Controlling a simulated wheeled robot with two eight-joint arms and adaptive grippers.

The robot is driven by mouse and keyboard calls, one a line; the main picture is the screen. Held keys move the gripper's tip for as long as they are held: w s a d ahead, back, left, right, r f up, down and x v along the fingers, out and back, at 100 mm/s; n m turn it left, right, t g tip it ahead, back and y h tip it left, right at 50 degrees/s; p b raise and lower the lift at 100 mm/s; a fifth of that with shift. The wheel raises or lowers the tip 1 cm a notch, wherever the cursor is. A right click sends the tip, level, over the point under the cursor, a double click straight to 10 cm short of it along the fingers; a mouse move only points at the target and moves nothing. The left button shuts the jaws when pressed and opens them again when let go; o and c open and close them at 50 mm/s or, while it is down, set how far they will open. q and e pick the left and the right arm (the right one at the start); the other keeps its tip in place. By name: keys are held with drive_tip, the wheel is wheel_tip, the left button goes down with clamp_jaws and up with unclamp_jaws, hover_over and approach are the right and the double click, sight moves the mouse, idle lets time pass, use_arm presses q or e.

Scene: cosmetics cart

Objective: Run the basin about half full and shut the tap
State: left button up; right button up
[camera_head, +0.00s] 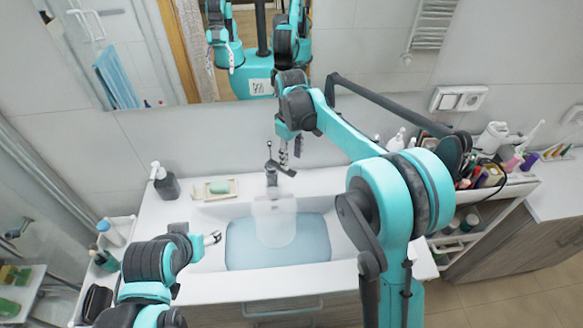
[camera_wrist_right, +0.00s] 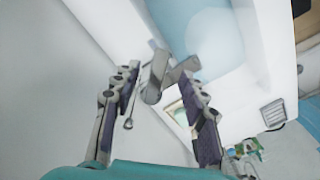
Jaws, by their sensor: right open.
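The basin (camera_head: 212,222) is set in a white counter and holds pale blue water (camera_head: 305,255). The exact level is hard to judge. The dark grey tap (camera_head: 271,178) stands at its back edge. A pale translucent patch (camera_head: 274,222) below the spout looks like running water. My right gripper (camera_head: 291,152) is above and just right of the tap. In the right wrist view its fingers (camera_wrist_right: 158,105) are apart and empty, with the tap (camera_wrist_right: 155,80) ahead between them. My left gripper (camera_head: 213,238) is over the basin's left side; its fingers are too small to read.
A soap dish (camera_head: 220,190) with green soap sits left of the tap, and a dark pump bottle (camera_head: 164,183) stands farther left. Cosmetics (camera_head: 490,175) crowd the shelf at right. A wall with a mirror (camera_head: 350,60) rises close behind the tap.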

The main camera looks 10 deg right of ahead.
sight(291, 172)
wheel_tip(291, 172, down, 6)
drive_tip(key=shift+f+b, duration=0.15)
drive_tip(key=shift+b, duration=0.25)
clamp_jaws()
